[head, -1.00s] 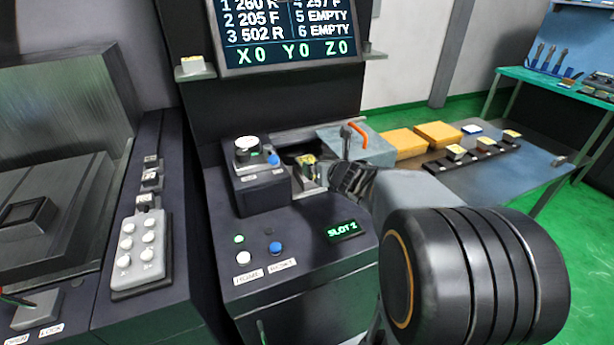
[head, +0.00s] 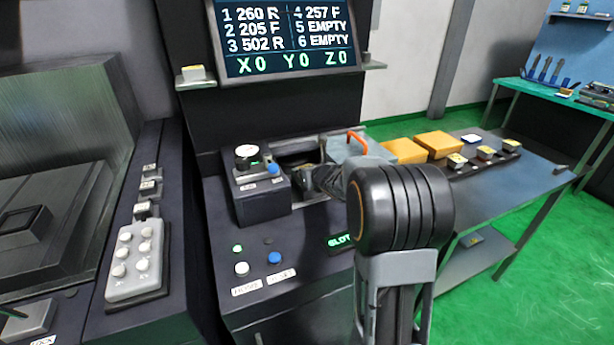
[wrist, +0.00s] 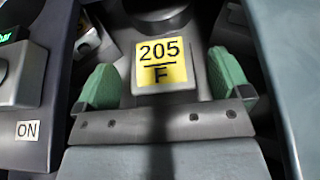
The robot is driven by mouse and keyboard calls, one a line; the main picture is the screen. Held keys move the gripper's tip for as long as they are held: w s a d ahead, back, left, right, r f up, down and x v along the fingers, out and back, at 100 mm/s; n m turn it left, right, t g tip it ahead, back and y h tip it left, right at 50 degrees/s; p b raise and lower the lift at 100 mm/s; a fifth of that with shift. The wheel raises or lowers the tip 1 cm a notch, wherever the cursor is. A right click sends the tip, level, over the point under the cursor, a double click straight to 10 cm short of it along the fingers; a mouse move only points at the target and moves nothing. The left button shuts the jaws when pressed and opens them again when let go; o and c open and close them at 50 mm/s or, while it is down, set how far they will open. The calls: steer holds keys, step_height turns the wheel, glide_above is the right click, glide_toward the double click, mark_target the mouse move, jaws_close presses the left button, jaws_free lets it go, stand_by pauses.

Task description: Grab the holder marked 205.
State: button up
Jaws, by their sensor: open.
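The holder marked 205 F (wrist: 185,92) shows in the wrist view as a grey block with a yellow label. My gripper (wrist: 166,80) is open, with one green finger pad on each side of the holder. In the head view my gripper (head: 318,180) reaches into the opening behind the control panel, and the holder there is hidden. The screen (head: 285,38) lists 205 F at line 2.
Yellow blocks (head: 438,140) and several small labelled holders (head: 485,153) lie on the table (head: 520,185). A lit slot display (head: 338,240) is in front.

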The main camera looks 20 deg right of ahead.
steer(key=shift+x, duration=1.3)
steer(key=c, duration=1.3)
steer(key=shift+r, duration=0.15)
steer(key=shift+c, duration=0.5)
